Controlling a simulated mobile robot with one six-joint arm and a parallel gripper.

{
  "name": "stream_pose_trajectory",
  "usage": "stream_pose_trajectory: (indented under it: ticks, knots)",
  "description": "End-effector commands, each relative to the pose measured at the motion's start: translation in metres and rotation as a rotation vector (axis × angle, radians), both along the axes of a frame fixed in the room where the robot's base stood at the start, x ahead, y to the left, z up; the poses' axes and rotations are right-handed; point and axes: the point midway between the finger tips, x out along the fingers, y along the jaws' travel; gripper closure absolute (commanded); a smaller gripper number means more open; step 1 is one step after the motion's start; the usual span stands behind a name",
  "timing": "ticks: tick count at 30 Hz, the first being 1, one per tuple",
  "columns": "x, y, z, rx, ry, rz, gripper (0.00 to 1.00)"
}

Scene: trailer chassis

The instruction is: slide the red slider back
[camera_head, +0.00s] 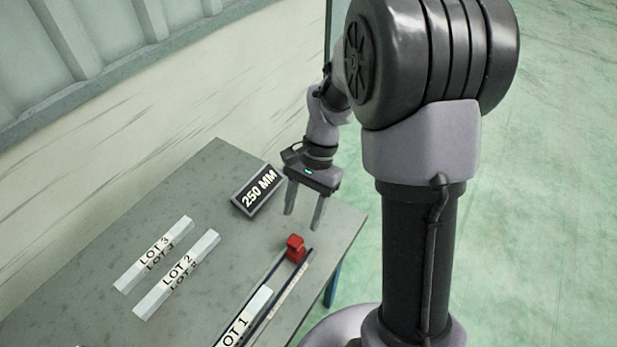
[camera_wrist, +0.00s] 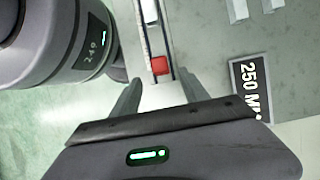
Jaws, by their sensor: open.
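The red slider (camera_head: 295,248) sits on a narrow rail track (camera_head: 270,297) near the table's right edge, at the track's far end in the head view. It also shows in the wrist view (camera_wrist: 159,66), between the two dark rails and just beyond my fingertips. My gripper (camera_head: 303,220) is open and empty above the table, over the end of the track near the slider. In the wrist view my gripper (camera_wrist: 162,88) has its fingers apart, one to each side of the track. Its fingers do not appear to touch the slider.
A white bar marked LOT 1 (camera_head: 246,318) lies along the track. Bars marked LOT 2 (camera_head: 177,275) and LOT 3 (camera_head: 154,254) lie to its left.

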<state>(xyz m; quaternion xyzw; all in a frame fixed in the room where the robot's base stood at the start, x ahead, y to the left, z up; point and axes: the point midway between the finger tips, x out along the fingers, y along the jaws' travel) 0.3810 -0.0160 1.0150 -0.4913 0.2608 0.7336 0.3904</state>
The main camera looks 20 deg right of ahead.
Motion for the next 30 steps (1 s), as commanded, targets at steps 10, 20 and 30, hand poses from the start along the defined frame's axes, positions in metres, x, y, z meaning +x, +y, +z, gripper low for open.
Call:
stream_pose_trajectory:
  ticks: [10, 20, 30]
  knots:
    - [0.021, -0.030, 0.090, -0.002, -0.003, 0.001, 0.47]
    - [0.023, -0.034, 0.098, -0.001, -0.001, 0.000, 0.47]
    - [0.013, -0.022, 0.111, -0.025, -0.081, 0.050, 0.47]
